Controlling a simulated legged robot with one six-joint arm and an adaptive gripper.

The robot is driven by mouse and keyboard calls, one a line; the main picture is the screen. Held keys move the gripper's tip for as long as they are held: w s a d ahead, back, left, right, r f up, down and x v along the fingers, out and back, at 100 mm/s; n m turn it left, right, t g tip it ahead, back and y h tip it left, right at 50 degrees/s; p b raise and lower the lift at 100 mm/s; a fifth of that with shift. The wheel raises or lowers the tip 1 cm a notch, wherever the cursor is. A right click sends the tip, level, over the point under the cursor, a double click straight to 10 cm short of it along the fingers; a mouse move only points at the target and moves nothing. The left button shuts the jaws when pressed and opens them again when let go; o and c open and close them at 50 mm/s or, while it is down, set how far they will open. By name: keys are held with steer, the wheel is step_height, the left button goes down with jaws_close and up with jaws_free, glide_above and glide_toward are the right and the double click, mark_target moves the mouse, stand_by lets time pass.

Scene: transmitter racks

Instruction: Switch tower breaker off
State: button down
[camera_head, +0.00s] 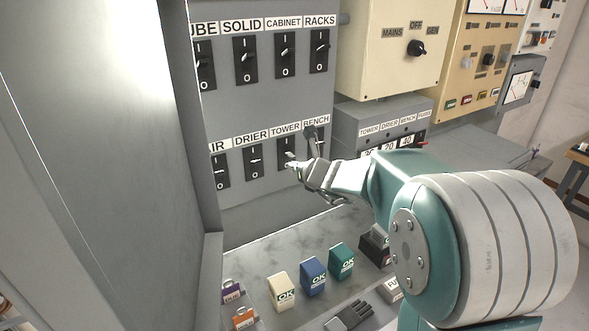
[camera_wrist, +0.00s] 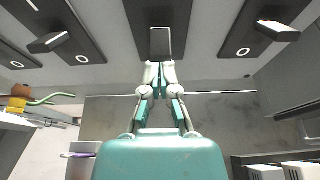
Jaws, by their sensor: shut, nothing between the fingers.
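The tower breaker (camera_head: 285,147) is a black plate with an I mark at its top, under the TOWER label (camera_head: 285,128) in the lower row of the grey panel. My gripper (camera_head: 291,161) is shut and empty, at the lower part of this breaker, and hides its lower end. In the wrist view the closed fingertips (camera_wrist: 158,66) sit just below the breaker's grey lever (camera_wrist: 160,42), touching it or very close. The breaker's O mark is hidden, and I cannot tell the lever's position for sure.
The drier breaker (camera_head: 253,158) is close on the left and the bench breaker (camera_head: 310,136) close on the right. A grey box with fuses (camera_head: 372,125) stands right of the panel. Below, a bench holds padlocks (camera_head: 244,318), OK-marked blocks (camera_head: 313,277) and a dark glove (camera_head: 350,317).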

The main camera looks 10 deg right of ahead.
steer(key=shift+s+r, duration=0.1)
steer(key=shift+r, duration=0.75)
stand_by(0.9)
